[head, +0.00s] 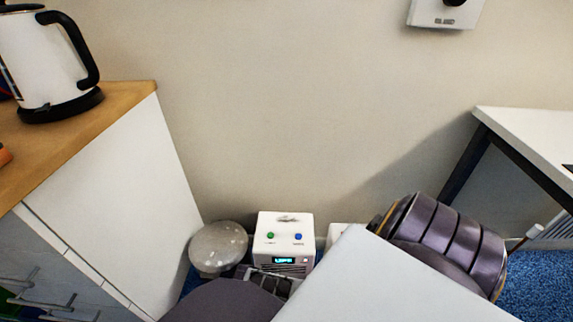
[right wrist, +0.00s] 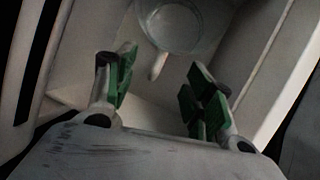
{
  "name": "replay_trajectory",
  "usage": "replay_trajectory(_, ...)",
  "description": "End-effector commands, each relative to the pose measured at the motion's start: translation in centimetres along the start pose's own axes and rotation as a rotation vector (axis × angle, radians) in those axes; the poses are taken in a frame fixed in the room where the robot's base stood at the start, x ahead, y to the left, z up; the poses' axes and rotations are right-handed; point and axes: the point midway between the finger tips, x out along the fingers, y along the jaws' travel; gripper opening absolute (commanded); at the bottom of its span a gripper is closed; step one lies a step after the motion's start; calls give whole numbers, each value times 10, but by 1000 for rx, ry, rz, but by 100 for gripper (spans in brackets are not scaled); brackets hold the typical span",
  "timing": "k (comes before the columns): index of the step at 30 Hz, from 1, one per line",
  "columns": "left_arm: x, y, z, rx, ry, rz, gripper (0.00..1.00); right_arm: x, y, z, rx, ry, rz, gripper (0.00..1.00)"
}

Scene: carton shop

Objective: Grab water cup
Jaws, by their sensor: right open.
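A clear round cup (right wrist: 172,27) shows at the top of the right wrist view, inside a pale recess (right wrist: 122,35). A short pale piece, perhaps its handle, points from the cup towards my gripper. My right gripper (right wrist: 161,76) is open, with its green-padded fingers apart and nothing between them. The cup is ahead of the fingertips and apart from them. In the head view a white dispenser (head: 284,228) with a green and a blue button and a lit display stands against the wall. Its lower part is hidden by my arm, and the cup does not show there. My left gripper is out of view.
Pale walls flank the recess on both sides. A grey speckled round object (head: 218,247) stands left of the dispenser. A wood-topped counter (head: 120,100) with a white kettle (head: 42,60) is at the left. A white table (head: 535,135) is at the right.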

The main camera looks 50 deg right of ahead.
Motion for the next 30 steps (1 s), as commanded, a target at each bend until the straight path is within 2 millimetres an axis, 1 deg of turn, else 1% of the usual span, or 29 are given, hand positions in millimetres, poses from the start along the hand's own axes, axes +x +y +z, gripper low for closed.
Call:
replay_trajectory(1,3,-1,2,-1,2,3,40,5,0,0,0,-1,0,53)
replay_trajectory(7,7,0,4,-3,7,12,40,14,0,0,0,0,0,53)
replay_trajectory(24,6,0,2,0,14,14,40,15,0,0,0,0,0,53)
replay_trajectory(30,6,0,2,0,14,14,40,15,0,0,0,0,0,28)
